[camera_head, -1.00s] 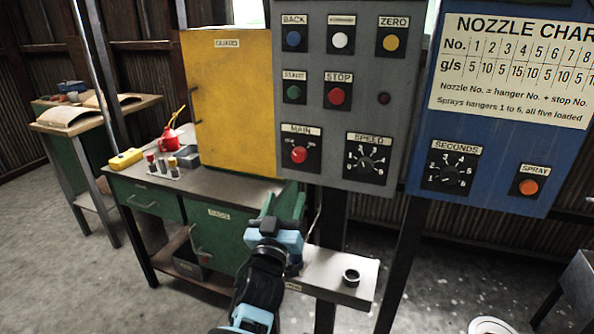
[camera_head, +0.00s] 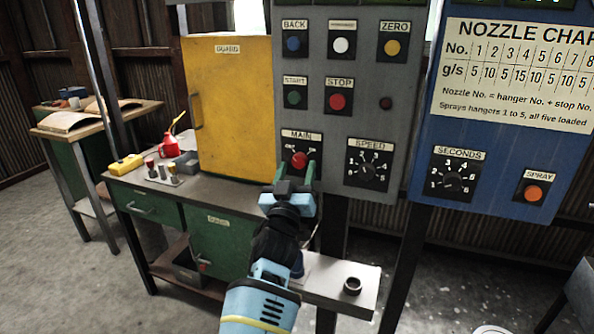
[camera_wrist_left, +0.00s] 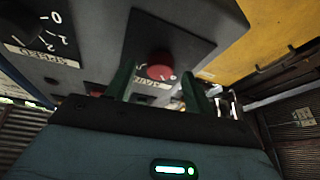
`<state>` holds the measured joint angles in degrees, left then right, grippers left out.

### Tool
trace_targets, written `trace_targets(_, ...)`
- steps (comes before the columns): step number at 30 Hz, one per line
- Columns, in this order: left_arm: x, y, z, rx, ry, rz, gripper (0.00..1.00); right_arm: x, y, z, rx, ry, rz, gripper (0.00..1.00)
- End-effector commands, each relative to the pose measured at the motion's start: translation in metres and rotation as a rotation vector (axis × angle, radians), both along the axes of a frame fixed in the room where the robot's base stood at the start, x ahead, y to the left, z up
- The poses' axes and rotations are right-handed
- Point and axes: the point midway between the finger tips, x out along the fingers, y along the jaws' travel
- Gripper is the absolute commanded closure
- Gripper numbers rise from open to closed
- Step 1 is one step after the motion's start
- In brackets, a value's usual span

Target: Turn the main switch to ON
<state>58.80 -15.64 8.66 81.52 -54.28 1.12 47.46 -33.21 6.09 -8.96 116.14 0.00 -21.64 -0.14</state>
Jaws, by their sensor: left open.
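The main switch is a red knob (camera_head: 299,159) on a black plate labelled MAIN, low on the left of the grey control panel (camera_head: 360,104). My left gripper (camera_head: 295,176) is just in front of and below the knob, with its green fingers open and pointing up at it. In the left wrist view the red knob (camera_wrist_left: 161,66) shows between and beyond the two open fingers (camera_wrist_left: 160,88). I cannot tell whether they touch it. The knob's exact pointer direction is too small to read. My right gripper is not in view.
The SPEED dial (camera_head: 368,168) sits close to the right of the switch. The red STOP button (camera_head: 338,101) is above. A yellow guard cabinet (camera_head: 229,105) stands to the left. A shelf with a dark ring (camera_head: 352,285) lies below.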

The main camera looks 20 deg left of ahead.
Motion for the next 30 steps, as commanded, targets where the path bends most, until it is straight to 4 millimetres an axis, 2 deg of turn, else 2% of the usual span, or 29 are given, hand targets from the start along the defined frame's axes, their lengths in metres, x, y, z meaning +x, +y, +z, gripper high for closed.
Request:
trace_targets(4,0.0068,0.0005,0.0027,-0.001,0.0,0.0,0.47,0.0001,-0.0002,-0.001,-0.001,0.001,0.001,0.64)
trace_targets(13,0.0078,0.0005,0.0031,0.0,0.001,0.0,0.47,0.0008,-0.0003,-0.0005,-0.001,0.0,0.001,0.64)
trace_targets(23,0.0076,0.0005,0.0031,0.0,0.001,0.0,0.9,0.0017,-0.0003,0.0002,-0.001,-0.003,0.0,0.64)
trace_targets(30,0.0075,0.001,0.0034,0.018,0.0,0.0,0.91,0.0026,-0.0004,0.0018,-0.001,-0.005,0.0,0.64)
